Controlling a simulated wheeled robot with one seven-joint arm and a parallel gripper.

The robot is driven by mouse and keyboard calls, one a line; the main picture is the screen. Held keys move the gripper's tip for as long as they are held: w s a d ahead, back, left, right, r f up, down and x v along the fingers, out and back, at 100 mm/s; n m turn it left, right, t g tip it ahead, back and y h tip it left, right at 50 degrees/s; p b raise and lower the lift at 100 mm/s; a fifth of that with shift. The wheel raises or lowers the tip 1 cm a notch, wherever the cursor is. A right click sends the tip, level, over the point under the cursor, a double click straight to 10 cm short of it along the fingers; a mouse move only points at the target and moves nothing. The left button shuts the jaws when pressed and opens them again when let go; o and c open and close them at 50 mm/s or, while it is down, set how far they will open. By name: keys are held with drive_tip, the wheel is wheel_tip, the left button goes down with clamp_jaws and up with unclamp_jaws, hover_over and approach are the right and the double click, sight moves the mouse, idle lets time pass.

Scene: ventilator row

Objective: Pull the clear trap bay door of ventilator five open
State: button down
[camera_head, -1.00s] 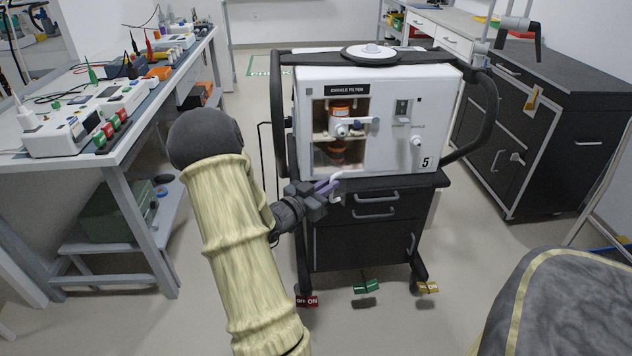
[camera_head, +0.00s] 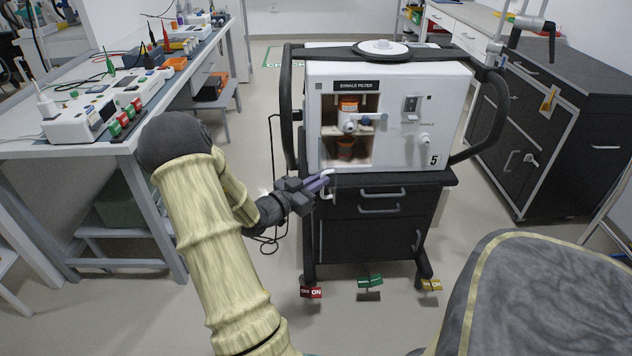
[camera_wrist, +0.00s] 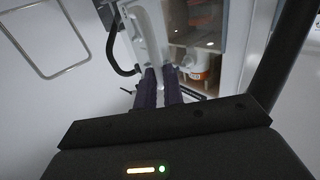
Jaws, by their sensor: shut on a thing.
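Ventilator five (camera_head: 405,140) stands ahead, with a "5" on its front. Its front bay (camera_head: 373,150) holds an orange-and-white canister (camera_head: 348,106) and a darker orange cup (camera_head: 345,148) below. My gripper (camera_head: 322,182) is at the bay's lower left corner, shut on a pale bent handle (camera_head: 328,172). In the wrist view, my dark fingers (camera_wrist: 160,86) close at the end of a white piece (camera_wrist: 150,35), beside the bay with an orange-marked part (camera_wrist: 201,72). The clear door pane is hardly visible, so I cannot tell how far it stands open.
A bench (camera_head: 140,125) with devices and leads stands at left. A dark cabinet (camera_head: 575,140) is at right, and a grey padded surface (camera_head: 550,300) is near right. Coloured pedal tags (camera_head: 370,282) lie below the cart.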

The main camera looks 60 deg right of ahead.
drive_tip(key=shift+w+d+r, duration=0.1)
drive_tip(key=shift+w+r, duration=0.05)
drive_tip(key=c, duration=1.5)
unclamp_jaws()
drive_tip(key=p+v, duration=0.3)
drive_tip(key=v, duration=1.4)
drive_tip(key=shift+a, duration=0.2)
